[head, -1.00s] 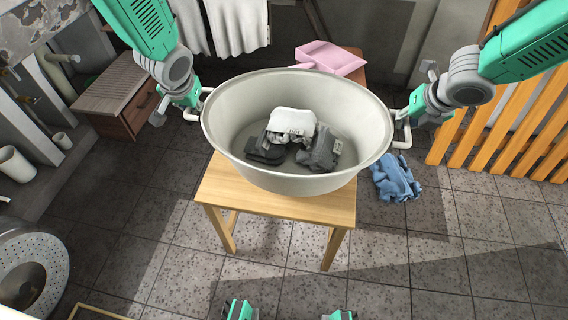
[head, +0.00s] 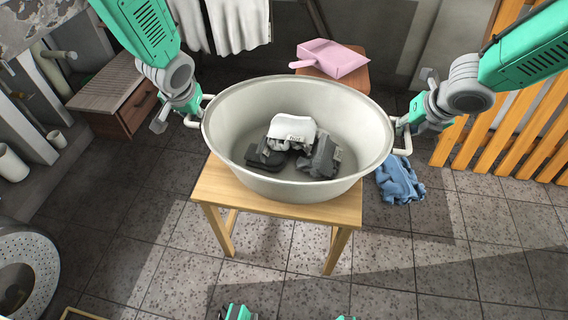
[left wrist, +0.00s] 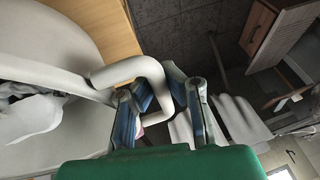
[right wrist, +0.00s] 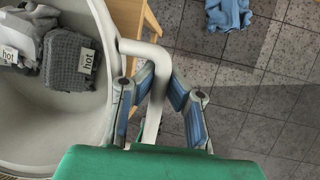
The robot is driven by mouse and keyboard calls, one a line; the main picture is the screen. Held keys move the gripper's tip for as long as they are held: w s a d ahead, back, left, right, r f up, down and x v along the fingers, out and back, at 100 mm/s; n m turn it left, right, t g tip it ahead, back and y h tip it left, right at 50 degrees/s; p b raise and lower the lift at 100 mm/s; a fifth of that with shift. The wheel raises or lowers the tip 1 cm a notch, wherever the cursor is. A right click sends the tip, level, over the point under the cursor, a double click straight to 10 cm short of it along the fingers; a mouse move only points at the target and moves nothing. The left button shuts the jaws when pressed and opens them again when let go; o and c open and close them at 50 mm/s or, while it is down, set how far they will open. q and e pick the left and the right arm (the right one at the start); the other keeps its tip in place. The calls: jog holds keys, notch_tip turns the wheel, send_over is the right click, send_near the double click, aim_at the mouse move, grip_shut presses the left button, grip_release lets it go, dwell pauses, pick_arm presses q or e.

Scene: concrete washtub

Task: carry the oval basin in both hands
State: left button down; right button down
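The pale oval basin (head: 230,150) stands over a small wooden stool (head: 215,190); I cannot tell if it touches the stool top. Grey and white folded cloths (head: 290,145) lie inside it. My left gripper (left wrist: 160,98) is shut on the basin's left handle (left wrist: 135,70), a bent pale bar between its fingers. My right gripper (right wrist: 158,98) is shut on the right handle (right wrist: 145,50) in the same way. In the head view both grippers sit at opposite ends of the basin, partly hidden by their own wrists.
A blue cloth (head: 400,180) lies on the tiled floor right of the stool. A pink dustpan (head: 335,58) rests on a brown stool (head: 350,82) behind the basin. A wooden cabinet (head: 115,95) stands left, orange slats (head: 500,110) right. The floor in front is mostly open.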

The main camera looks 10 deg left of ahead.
pick_arm(q)
jog(key=c, duration=1.7)
grip_release()
jog(key=shift+d, duration=0.1)
pick_arm(e)
jog(key=c, duration=1.7)
grip_release()
jog(key=shift+d+f, duration=0.1)
pick_arm(q)
jog(key=shift+d, duration=0.1)
pick_arm(e)
jog(key=shift+d, duration=0.15)
pick_arm(q)
jog(key=v, duration=1.1)
jog(key=shift+s+d+r, duration=0.1)
jog(key=shift+s+r, duration=0.1)
jog(key=shift+r, duration=0.2)
pick_arm(e)
jog(key=v, duration=1.1)
jog(key=shift+s+r, duration=0.2)
jog(key=shift+r, duration=0.15)
